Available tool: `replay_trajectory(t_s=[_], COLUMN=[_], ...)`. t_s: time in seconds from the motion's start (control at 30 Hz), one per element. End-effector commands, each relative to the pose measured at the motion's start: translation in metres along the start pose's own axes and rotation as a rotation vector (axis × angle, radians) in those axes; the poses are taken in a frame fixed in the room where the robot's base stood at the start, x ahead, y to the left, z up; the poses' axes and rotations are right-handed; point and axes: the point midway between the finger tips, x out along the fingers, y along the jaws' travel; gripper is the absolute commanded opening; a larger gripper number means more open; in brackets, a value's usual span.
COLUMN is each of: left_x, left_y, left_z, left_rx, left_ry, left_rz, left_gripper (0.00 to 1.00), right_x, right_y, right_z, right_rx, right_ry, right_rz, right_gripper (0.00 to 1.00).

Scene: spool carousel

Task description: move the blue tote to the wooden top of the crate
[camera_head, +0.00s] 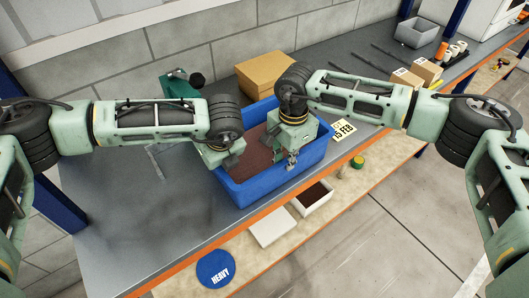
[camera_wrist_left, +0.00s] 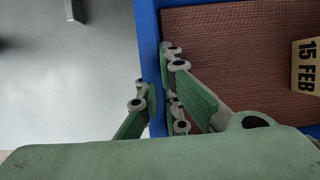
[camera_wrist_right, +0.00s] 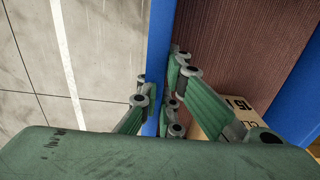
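The blue tote (camera_head: 276,186) sits on the grey workbench, with a reddish-brown, ribbed inside. My left gripper (camera_head: 232,161) is at its left end, with the fingers on both sides of the blue wall (camera_wrist_left: 150,45) in the left wrist view. My right gripper (camera_head: 291,159) is toward its right side, with the fingers astride another blue wall (camera_wrist_right: 161,45) in the right wrist view. Both look closed on the rim. A cardboard piece marked 15 FEB (camera_wrist_left: 305,66) shows over the tote's inside. I cannot make out a wooden-topped crate in the head view.
A cardboard box (camera_head: 265,72) and a dark green device (camera_head: 178,85) stand behind the tote. A lower shelf holds a small white bin (camera_head: 312,199) and a blue HEAVY disc (camera_head: 214,269). The bench (camera_head: 120,215) is clear at left.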

Motion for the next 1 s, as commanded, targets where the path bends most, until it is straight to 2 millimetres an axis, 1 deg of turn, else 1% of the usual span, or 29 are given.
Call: replay_trajectory(t_s=[0.57, 0.6, 0.83, 1.0], left_x=[0.0, -0.004, -0.007, -0.015], left_y=[0.0, -0.002, -0.002, -0.002], left_z=[0.0, 0.004, 0.005, 0.009], left_rx=[-0.001, -0.003, -0.004, -0.004], left_ry=[0.0, -0.007, -0.007, -0.008], left_rz=[0.0, -0.007, -0.007, -0.007], left_gripper=[0.0, 0.0, 0.0, 0.0], right_x=[0.0, -0.005, -0.009, -0.018], right_y=[0.0, -0.003, -0.003, -0.003], right_z=[0.0, 0.0, 0.0, 0.0], right_rx=[0.0, 0.0, 0.0, 0.0], right_ry=[0.0, 0.0, 0.0, 0.001], right_rz=[-0.001, -0.009, -0.009, -0.01], right_gripper=[0.0, 0.0, 0.0, 0.0])
